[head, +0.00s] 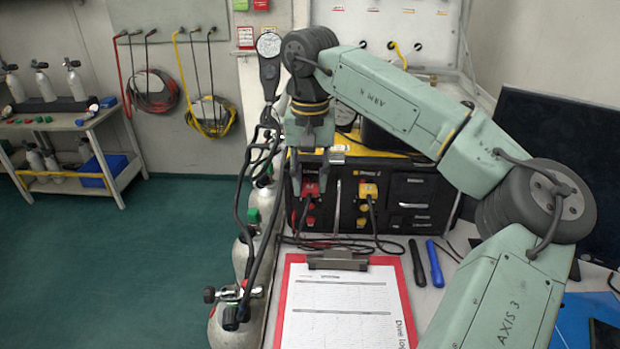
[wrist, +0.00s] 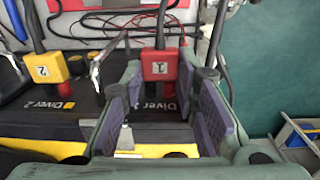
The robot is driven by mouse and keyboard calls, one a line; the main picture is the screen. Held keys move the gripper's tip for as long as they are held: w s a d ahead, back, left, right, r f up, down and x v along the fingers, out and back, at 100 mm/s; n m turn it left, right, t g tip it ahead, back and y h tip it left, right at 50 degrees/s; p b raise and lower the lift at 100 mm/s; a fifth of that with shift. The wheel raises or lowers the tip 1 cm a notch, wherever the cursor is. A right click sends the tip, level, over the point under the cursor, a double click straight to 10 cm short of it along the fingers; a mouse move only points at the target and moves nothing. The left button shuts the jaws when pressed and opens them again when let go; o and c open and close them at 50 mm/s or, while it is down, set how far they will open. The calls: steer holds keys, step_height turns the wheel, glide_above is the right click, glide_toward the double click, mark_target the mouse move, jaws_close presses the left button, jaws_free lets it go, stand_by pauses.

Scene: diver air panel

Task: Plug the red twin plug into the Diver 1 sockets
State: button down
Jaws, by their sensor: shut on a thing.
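The red twin plug (wrist: 160,65), marked 1, sits between the fingertips of my gripper (wrist: 160,75) in the wrist view, with its dark cable running away from it. In the head view the red plug (head: 310,189) is at the left part of the air panel's front (head: 415,190), below my wrist. My gripper (head: 309,172) reaches down from above and is shut on the plug. The Diver 1 label (wrist: 160,92) shows close to the plug, partly blocked. The plug is right at the panel face; its pins and the Diver 1 sockets are hidden, so I cannot tell whether it is seated.
A yellow plug (head: 369,190), marked 2, is at the Diver 2 place beside it. Cables lie on the table below the panel. A red clipboard (head: 287,310) and two pens (head: 417,263) lie in front. Grey cylinders with hoses (head: 240,255) stand close on the left.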

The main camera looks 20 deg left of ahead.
stand_by(0.3)
steer(key=c, duration=1.2)
jaws_free()
steer(key=shift+w, duration=0.1)
steer(key=shift+r, duration=0.1)
